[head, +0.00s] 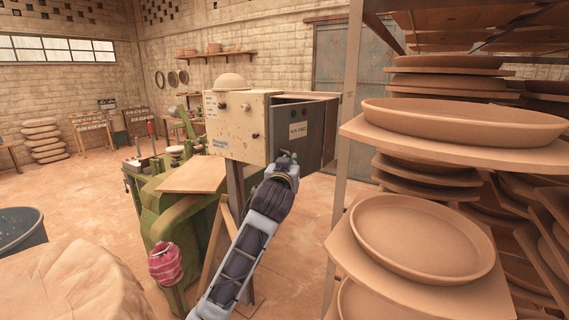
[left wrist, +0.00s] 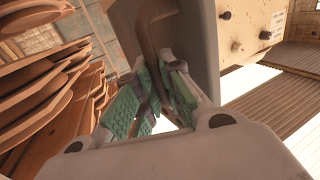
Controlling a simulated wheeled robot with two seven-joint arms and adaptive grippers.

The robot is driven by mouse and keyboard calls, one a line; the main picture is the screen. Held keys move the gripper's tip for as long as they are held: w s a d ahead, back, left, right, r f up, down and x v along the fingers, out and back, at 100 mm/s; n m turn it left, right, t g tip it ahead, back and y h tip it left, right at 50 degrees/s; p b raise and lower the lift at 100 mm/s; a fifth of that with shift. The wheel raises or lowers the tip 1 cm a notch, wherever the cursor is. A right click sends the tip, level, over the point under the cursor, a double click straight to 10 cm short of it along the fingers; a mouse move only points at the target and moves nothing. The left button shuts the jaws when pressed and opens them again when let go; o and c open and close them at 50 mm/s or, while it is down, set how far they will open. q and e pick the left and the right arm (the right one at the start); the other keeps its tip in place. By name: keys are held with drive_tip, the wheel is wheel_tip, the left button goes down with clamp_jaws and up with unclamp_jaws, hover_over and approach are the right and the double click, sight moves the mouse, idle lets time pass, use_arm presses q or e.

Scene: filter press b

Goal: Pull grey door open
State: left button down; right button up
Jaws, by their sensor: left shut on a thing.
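The grey door (head: 313,140) is a dark panel with a small white label, on the right-hand side of a beige metal box (head: 238,140). A dark gap shows along its top edge, so it seems to stand ajar. My left gripper (head: 287,158) is at the lower part of the door. Its green-padded fingers (left wrist: 155,97) are shut around the handle's rod. The lower end of the handle is partly hidden between the fingers. My right gripper is not in view.
A tall rack (head: 352,120) with clay dishes on boards stands close on the right. A green machine (head: 178,215) is below and left of the box. Open floor lies behind.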

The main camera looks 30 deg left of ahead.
use_arm(q)
drive_tip(key=shift+d+r, duration=0.5)
drive_tip(key=shift+r, duration=0.2)
drive_tip(key=shift+s, duration=0.1)
drive_tip(key=c, duration=1.7)
unclamp_jaws()
drive_tip(key=shift+o, duration=0.9)
drive_tip(key=shift+w+f, duration=0.1)
drive_tip(key=shift+w, duration=0.2)
drive_tip(key=shift+s+d, duration=0.1)
drive_tip(key=shift+s, duration=0.05)
drive_tip(key=f+v, duration=0.1)
drive_tip(key=v, duration=0.5)
drive_tip(key=shift+s+d, duration=0.2)
drive_tip(key=shift+s, duration=0.15)
